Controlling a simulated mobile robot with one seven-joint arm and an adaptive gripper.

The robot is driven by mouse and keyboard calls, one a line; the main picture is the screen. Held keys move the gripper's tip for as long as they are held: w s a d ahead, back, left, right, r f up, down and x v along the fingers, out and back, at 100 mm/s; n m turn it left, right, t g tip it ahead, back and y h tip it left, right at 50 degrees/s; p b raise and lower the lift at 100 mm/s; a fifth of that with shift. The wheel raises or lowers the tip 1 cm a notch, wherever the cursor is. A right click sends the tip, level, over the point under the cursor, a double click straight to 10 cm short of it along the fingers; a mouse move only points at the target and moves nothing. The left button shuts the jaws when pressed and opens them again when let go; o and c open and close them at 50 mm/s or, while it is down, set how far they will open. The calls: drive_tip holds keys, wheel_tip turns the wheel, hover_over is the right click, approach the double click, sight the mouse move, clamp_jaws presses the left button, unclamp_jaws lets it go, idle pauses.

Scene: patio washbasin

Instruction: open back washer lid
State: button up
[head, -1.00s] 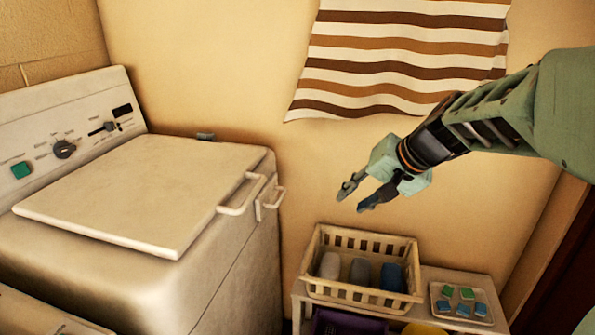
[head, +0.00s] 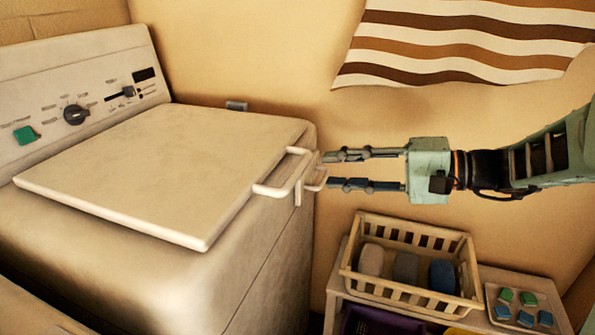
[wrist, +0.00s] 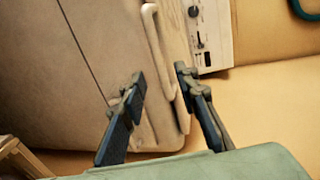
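The back washer (head: 245,285) is a cream machine at the left of the head view. Its lid (head: 140,165) lies flat and shut on top, with a bar handle (head: 268,189) on the right edge; the handle also shows in the wrist view (wrist: 157,45). My gripper (head: 325,170) is open and points left at the washer's right side, its fingertips close by the handle. In the wrist view my gripper (wrist: 160,76) has its two fingers apart, with the handle's end between the tips. Whether a finger touches it I cannot tell.
A control panel (head: 95,95) with a dial and green button rises behind the lid. Right of the washer, a low shelf (head: 335,290) holds a cream basket (head: 365,285) of rolled cloths and a tray (head: 545,318) of small blocks. A striped cloth (head: 460,45) hangs on the wall.

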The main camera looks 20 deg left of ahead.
sight(302, 170)
drive_tip(key=b+x, duration=0.1)
drive_tip(key=x, duration=0.7)
drive_tip(key=shift+a, duration=0.15)
clamp_jaws()
